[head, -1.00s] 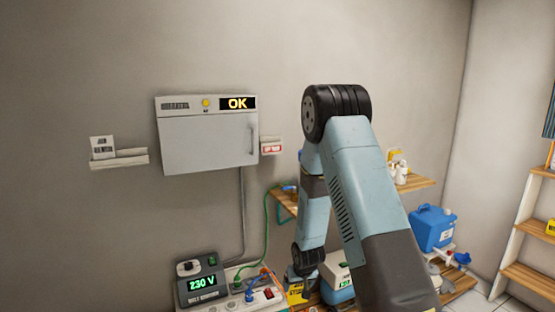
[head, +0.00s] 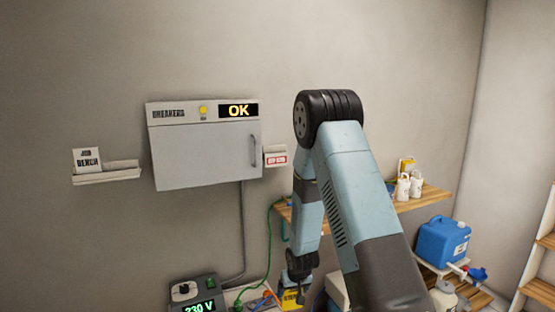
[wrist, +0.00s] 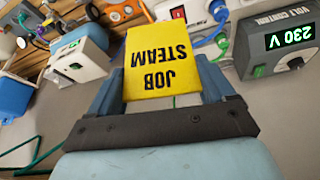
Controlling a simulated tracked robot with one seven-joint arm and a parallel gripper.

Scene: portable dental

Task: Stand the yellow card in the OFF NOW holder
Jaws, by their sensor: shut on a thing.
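The yellow card (wrist: 163,62) reads JOB STEAM, upside down in the wrist view. My gripper (wrist: 166,84) is shut on it, one finger at each side. In the head view the card (head: 292,299) shows low, below my gripper (head: 296,281), in front of the bench. The holder with a red-lettered label (head: 276,159), which looks like OFF NOW, is on the wall just right of the grey breaker box. It is above and left of my gripper. No card shows standing in it; its inside is hard to see.
The breaker box (head: 203,165) shows OK. Below are a 230 V unit (head: 197,301) and cables. A wooden shelf (head: 425,199) with white bottles and a blue container (head: 443,241) stand right.

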